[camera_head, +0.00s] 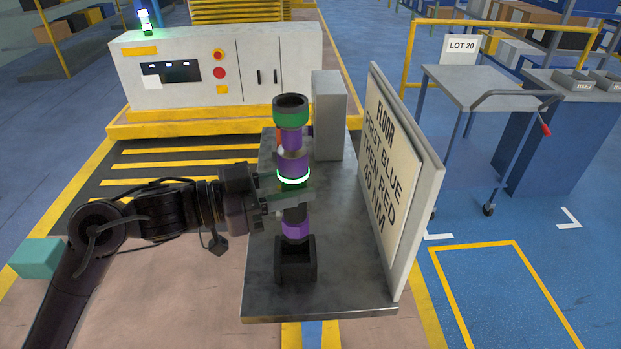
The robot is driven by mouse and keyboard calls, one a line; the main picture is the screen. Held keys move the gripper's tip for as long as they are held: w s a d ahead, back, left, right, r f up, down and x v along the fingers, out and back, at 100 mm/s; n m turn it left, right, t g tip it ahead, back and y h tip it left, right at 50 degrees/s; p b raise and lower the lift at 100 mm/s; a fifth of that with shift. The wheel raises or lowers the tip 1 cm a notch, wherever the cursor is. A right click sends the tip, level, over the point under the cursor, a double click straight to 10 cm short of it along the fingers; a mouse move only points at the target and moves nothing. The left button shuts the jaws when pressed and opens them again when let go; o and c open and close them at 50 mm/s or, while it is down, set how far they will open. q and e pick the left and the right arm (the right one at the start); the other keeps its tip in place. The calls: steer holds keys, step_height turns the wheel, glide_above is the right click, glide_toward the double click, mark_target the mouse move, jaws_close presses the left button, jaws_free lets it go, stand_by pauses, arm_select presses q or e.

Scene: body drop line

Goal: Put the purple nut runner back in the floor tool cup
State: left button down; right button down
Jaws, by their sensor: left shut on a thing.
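The purple nut runner (292,162) stands upright over the steel table, with a green-and-black collar at its top and a glowing ring at its middle. My left gripper (290,201) comes in from the left and is shut on it below the glowing ring. A dark square cup (296,268) stands near the table's front, directly below the nut runner. The tool's lower end lines up with the cup's mouth; I cannot tell how deep it sits in it. My right gripper is not in view.
The steel table (345,298) carries a grey block (328,115) behind the tool. A tilted sign board (395,180) reading "FLOOR FIRST BLUE THEN RED 60 NM" stands along its right side. A control cabinet (215,70) is at the back, a cart (470,88) at the right.

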arm_select(q)
steer(key=shift+r, duration=0.2)
steer(key=shift+s+a, duration=0.2)
steer(key=shift+a, duration=0.1)
steer(key=shift+r, duration=0.1)
steer(key=shift+d, duration=0.1)
steer(key=shift+w+p, duration=0.1)
steer(key=shift+p, duration=0.25)
steer(key=shift+f+b, duration=0.6)
steer(key=shift+f, duration=0.35)
steer(key=shift+f+b, duration=0.3)
steer(key=shift+f, duration=0.45)
steer(key=shift+r+p, duration=0.1)
steer(key=shift+p, duration=0.45)
